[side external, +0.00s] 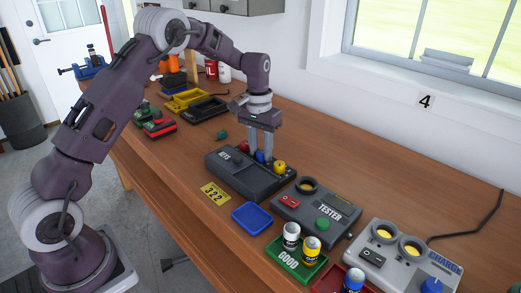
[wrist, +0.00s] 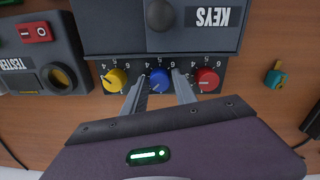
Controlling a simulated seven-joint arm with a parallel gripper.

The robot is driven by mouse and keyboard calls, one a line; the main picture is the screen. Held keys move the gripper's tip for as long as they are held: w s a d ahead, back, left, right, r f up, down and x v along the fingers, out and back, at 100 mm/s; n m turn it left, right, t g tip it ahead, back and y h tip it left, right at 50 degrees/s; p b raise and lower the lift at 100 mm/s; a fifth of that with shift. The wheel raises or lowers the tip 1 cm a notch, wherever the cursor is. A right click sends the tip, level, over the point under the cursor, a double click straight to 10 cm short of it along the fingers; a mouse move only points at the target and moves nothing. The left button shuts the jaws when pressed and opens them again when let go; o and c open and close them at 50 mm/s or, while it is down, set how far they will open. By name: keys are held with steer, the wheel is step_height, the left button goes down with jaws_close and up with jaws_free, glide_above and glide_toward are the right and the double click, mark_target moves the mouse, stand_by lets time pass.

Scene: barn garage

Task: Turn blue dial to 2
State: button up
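The blue dial (wrist: 158,79) sits between the yellow dial (wrist: 115,79) and the red dial (wrist: 207,80) on the dark KEYS box (wrist: 110,25). In the wrist view it has white numbers around it; I cannot read its setting surely. My gripper (wrist: 159,78) points down over it, one finger on each side, with small gaps between fingers and dial. The side external view also shows my gripper (side external: 261,154) at the blue dial (side external: 260,156), between red (side external: 244,147) and yellow (side external: 280,167). The fingers partly hide the blue dial's surroundings.
A yellow 322 card (side external: 215,194) and blue tray (side external: 251,218) lie in front of the box. The TESTER (side external: 315,212), green GOOD tray (side external: 296,262) and charger (side external: 405,255) stand to the right. The wall is behind. The yellow and red dials flank the fingers closely.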

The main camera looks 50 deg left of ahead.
mark_target(260, 152)
steer(key=shift+o, duration=1.1)
step_height(260, 152, up, 7)
steer(key=shift+s+a+r, duration=0.1)
steer(key=s+d+r+t, duration=0.1)
steer(key=s+d+r, duration=0.2)
steer(key=s+r, duration=0.3)
steer(key=s+d+r+t, duration=0.1)
steer(key=s+d+r, duration=0.2)
steer(key=s+r, duration=0.4)
steer(key=s+d+f+m+t, duration=0.1)
steer(key=s, duration=0.9)
steer(key=s+d+f+m+t, duration=0.1)
steer(key=s+d+t, duration=0.1)
steer(key=s, duration=0.9)
steer(key=shift+d+f, duration=0.2)
steer(key=shift+f, duration=0.05)
